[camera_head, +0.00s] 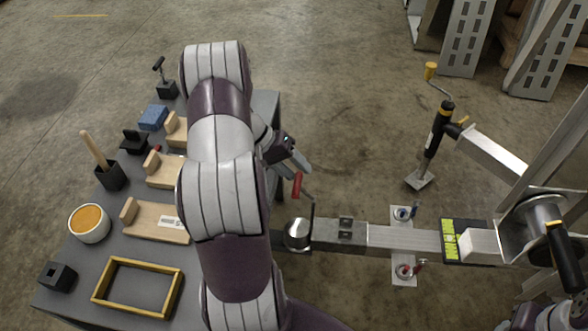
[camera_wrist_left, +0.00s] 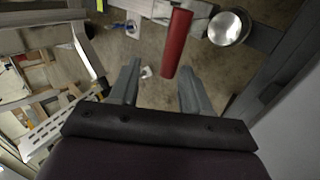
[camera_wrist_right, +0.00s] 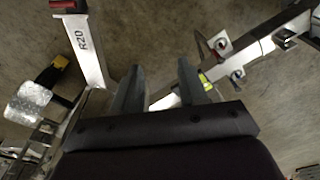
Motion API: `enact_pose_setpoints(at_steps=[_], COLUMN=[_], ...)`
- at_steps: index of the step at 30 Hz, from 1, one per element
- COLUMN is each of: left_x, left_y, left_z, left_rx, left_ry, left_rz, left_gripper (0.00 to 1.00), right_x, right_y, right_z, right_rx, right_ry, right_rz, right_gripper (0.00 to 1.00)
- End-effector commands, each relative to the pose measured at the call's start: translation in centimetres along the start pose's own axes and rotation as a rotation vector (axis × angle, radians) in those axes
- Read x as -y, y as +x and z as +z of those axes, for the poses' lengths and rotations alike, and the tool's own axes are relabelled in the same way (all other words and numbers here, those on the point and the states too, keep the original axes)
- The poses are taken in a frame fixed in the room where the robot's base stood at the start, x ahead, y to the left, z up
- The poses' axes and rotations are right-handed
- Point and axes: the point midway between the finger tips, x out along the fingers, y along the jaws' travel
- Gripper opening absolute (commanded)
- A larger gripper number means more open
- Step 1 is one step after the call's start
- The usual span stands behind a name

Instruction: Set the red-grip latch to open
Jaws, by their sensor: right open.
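The red-grip latch (camera_head: 297,185) stands up on a thin metal lever beside the round coupler ball (camera_head: 298,232) at the near end of the trailer tongue. My left gripper (camera_head: 301,166) is just above and behind the red grip. In the left wrist view the red grip (camera_wrist_left: 177,42) shows ahead of the two spread fingers, nearer the right one, with space on both sides. The left gripper is open and I see no contact. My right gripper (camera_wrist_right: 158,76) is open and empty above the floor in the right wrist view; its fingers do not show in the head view.
A grey table (camera_head: 225,250) on the left holds wooden blocks, a yellow frame (camera_head: 138,286) and a bowl (camera_head: 90,222). The trailer tongue (camera_head: 390,236) runs right, with small blue and red levers beside it. A crank jack (camera_head: 435,130) stands behind. Floor between is clear.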

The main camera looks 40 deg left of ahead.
Motion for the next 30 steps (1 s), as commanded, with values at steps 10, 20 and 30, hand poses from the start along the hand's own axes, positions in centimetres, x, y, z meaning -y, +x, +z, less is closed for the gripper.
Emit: enact_pose_setpoints(at_steps=[10, 20, 30], left_x=[-9.5, -13.0, -13.0], left_y=[0.9, 1.5, 1.5], left_z=[2.6, 3.7, 3.8], left_rx=[0.001, 0.001, 0.003], left_ry=[0.006, 0.0, 0.0], left_rz=[0.0, 0.0, -0.005], left_gripper=[0.46, 0.46, 0.14], right_x=[0.0, 0.0, 0.0], right_y=[-1.5, -1.8, -1.8], right_z=[-0.2, -0.2, -0.2], right_rx=[0.0, 0.0, 0.0], right_ry=[0.0, 0.0, 0.0], right_rz=[0.0, 0.0, 0.0], right_gripper=[0.43, 0.43, 0.43])
